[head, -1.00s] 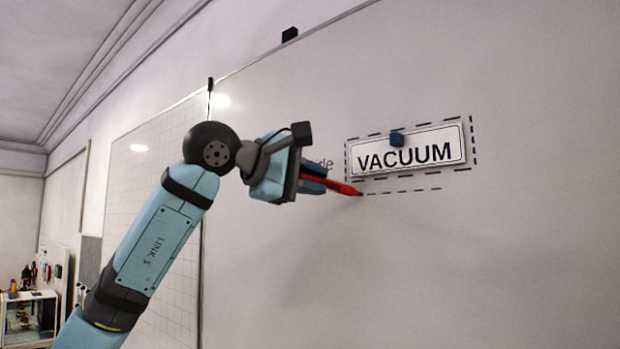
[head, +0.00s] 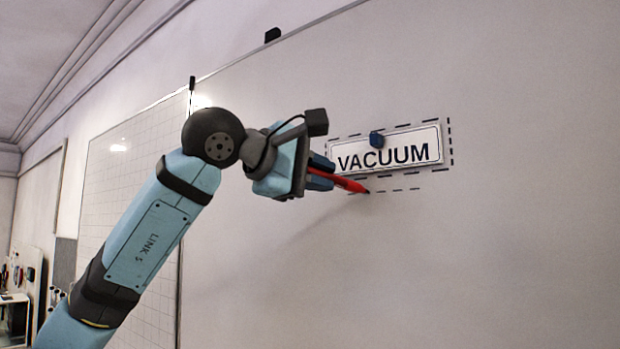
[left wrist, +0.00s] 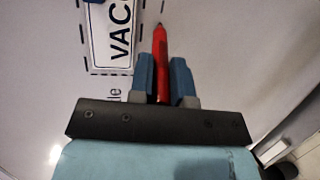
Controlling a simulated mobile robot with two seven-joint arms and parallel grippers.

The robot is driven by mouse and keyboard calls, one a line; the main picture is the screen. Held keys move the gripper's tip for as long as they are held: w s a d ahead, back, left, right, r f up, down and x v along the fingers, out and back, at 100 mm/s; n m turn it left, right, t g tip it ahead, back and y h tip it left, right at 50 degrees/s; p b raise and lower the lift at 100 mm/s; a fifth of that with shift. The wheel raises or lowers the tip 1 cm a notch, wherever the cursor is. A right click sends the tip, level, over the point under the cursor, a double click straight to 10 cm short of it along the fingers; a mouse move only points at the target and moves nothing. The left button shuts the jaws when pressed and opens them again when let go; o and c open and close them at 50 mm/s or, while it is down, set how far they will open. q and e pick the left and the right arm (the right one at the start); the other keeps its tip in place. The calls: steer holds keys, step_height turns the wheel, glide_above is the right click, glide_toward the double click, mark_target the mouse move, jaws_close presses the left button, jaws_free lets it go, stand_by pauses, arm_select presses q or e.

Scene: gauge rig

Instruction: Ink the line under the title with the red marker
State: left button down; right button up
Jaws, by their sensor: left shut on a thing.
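My left gripper (head: 322,180) is shut on the red marker (head: 350,184), which points right with its tip at the whiteboard. The tip is at the dashed line (head: 400,190) under the title plate reading VACUUM (head: 392,157). Dashes show to the right of the tip; I cannot make out an inked red stroke. The left wrist view shows the marker (left wrist: 160,60) between the two blue fingers (left wrist: 163,80), with the title plate (left wrist: 112,45) to its left. My right gripper is out of view.
The plate lies inside a dashed outline, with a blue magnet (head: 376,139) at its upper edge. The whiteboard (head: 480,270) is bare below and to the right. A gridded board (head: 130,170) stands at the left, behind my arm.

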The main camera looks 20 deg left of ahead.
arm_select(q)
steer(key=shift+s+d+b, duration=1.15)
steer(key=shift+s+d, duration=0.5)
steer(key=shift+d, duration=3.1)
steer(key=shift+w+a+b, duration=0.1)
steer(key=shift+w+a, duration=0.45)
steer(key=shift+a, duration=0.85)
steer(key=shift+w+a+b, duration=0.1)
steer(key=shift+w+a, duration=0.4)
steer(key=shift+a, duration=0.9)
steer(key=shift+w+a+b, duration=0.1)
steer(key=shift+w+a, duration=0.45)
steer(key=shift+a, duration=0.85)
steer(key=w+a, duration=0.2)
steer(key=a, duration=0.4)
steer(key=shift+s+a+b, duration=0.25)
steer(key=shift+s+a, duration=0.1)
steer(key=shift+s, duration=0.55)
steer(key=shift+s+a+b, duration=0.3)
steer(key=shift+s+a, duration=0.05)
steer(key=shift+s, duration=0.6)
steer(key=shift+s+a+b, duration=0.25)
steer(key=shift+s+a, duration=0.1)
steer(key=shift+s, duration=0.55)
